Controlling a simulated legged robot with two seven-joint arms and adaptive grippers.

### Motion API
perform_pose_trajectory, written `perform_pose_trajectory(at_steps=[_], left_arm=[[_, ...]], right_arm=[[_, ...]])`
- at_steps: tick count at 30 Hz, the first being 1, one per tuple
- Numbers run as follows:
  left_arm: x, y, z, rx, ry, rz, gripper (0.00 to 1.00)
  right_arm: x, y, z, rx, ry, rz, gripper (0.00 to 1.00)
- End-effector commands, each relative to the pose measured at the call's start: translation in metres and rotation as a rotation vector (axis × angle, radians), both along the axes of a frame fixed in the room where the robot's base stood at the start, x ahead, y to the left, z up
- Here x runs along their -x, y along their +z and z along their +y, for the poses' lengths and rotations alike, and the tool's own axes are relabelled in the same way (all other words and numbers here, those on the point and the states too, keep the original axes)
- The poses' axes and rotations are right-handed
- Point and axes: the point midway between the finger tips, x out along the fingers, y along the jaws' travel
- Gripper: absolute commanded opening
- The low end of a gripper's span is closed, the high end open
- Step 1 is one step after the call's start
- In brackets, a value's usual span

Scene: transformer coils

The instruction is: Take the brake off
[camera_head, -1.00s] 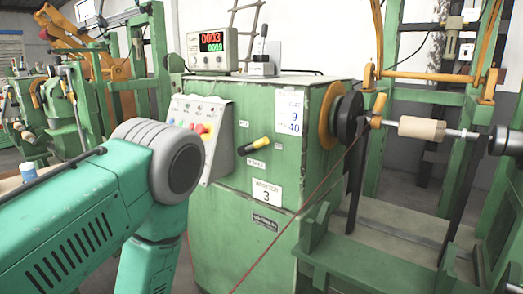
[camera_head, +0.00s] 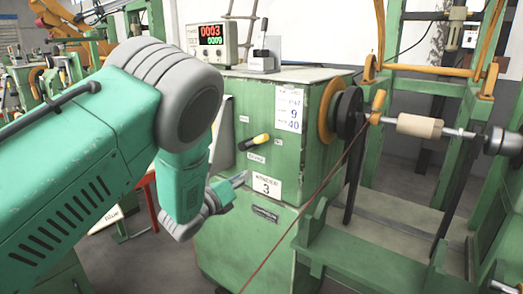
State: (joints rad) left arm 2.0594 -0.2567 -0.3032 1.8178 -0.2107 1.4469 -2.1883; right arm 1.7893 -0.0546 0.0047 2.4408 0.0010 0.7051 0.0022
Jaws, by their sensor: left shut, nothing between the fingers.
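The green winder cabinet (camera_head: 318,130) stands in the centre. On its front face is a short lever with a yellow tip and dark handle (camera_head: 254,142), tilted up to the right. A small label (camera_head: 256,158) sits under it, too small to read surely. My left gripper (camera_head: 241,180) is shut and empty. My right gripper is out of the picture.
A counter box with red and green digits (camera_head: 212,41) and a small black-handled device (camera_head: 262,52) stand on the cabinet top. At right are an orange disc (camera_head: 328,110), a shaft with a wooden core (camera_head: 419,126) and green frames. A red wire slants across the cabinet front.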

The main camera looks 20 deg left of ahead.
Motion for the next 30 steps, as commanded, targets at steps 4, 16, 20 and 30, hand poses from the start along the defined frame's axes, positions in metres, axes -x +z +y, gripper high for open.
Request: perform_pose_trajectory(at_steps=[4, 16, 20, 30], left_arm=[[-0.005, 0.0, -0.002, 0.002, 0.0, 0.0, 0.0], [-0.076, 0.003, -0.025, 0.005, 0.001, -0.001, 0.0], [-0.098, 0.004, -0.032, 0.005, 0.001, -0.001, 0.0], [-0.108, 0.037, -0.016, 0.004, 0.002, 0.002, 0.0]], right_arm=[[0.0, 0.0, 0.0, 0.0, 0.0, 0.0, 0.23], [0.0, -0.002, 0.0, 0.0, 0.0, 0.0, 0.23], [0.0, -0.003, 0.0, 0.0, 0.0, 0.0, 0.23], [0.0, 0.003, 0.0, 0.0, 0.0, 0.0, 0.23]])
